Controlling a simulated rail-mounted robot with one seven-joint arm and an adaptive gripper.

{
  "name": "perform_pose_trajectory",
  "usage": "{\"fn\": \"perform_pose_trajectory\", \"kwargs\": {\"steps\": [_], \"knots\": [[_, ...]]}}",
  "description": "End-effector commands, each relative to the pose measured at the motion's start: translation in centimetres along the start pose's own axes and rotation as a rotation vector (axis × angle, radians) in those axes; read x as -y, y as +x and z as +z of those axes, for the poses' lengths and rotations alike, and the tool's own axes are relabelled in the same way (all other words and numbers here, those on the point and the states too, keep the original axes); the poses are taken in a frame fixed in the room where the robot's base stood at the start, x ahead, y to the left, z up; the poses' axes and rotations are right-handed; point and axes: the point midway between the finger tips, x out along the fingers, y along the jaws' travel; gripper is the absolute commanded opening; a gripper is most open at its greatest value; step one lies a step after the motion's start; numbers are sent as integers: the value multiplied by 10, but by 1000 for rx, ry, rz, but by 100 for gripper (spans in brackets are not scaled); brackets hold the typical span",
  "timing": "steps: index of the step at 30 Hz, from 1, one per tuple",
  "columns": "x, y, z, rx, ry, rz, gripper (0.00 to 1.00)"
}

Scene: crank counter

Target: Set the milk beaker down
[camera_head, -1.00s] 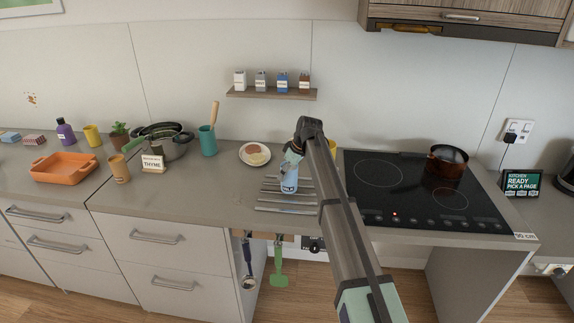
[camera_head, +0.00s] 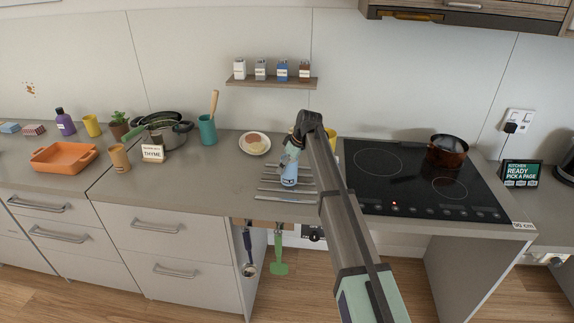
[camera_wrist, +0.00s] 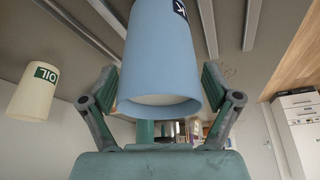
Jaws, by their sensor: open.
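The milk beaker (camera_head: 289,178) is pale blue and stands upright on the counter, among the metal strips left of the hob. In the wrist view the beaker (camera_wrist: 157,60) fills the middle, its rim towards me and part of a dark label at its top edge. My gripper (camera_head: 291,158) is at the beaker; in the wrist view its two fingers (camera_wrist: 160,95) are spread on either side of it. Visible gaps separate the fingers from the beaker's sides near the rim. My arm hides part of the counter to the right.
A cream beaker labelled OIL (camera_wrist: 33,92) stands nearby. A yellow cup (camera_head: 331,133) is partly behind my arm. A plate of food (camera_head: 254,144) lies behind the metal strips (camera_head: 284,198). The black hob (camera_head: 400,180) carries a brown pot (camera_head: 447,151). Counter left of the strips is clear.

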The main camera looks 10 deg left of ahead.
Motion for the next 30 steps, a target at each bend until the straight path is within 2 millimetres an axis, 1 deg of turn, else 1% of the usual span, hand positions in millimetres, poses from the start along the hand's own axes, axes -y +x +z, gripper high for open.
{"fn": "perform_pose_trajectory", "kwargs": {"steps": [4, 8, 18, 21, 25, 30], "knots": [[0, -6, -1, -1, 0, 1, 88], [-1, -21, 0, -2, 0, 2, 88], [-1, -86, -1, -2, 0, 2, 88], [-1, -101, -1, -1, 0, 2, 88], [0, -115, -1, -1, 1, 0, 88], [0, -123, -1, -1, 0, 0, 88]]}}
